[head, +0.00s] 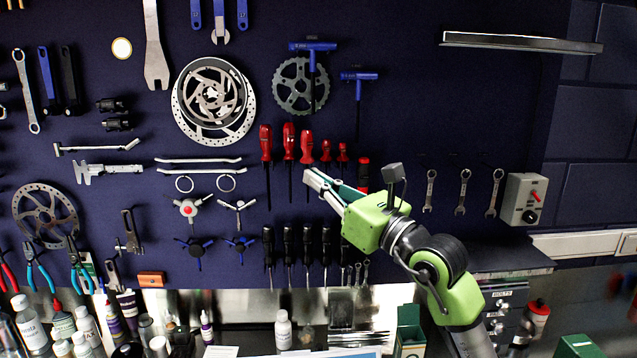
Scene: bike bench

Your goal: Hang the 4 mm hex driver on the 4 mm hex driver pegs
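Two blue T-handled drivers hang on the dark tool board, a larger one (311,46) over the toothed chainring and a smaller one (359,76) to its right. No size marking is readable, so I cannot tell which tool or pegs are the 4 mm ones. My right gripper (311,182) points up and left in front of the board, below the row of red-handled screwdrivers (289,140). Its fingers overlap each other in this view; I cannot tell whether they are apart or hold anything. A red and black handle (363,172) shows just above the gripper's body. My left gripper is out of view.
Black-handled screwdrivers (288,243) hang below and left of the gripper. Spanners (464,190) and a grey switch box (522,199) are to the right. A metal shelf (520,42) juts out above. Bottles (283,330) crowd the bench below.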

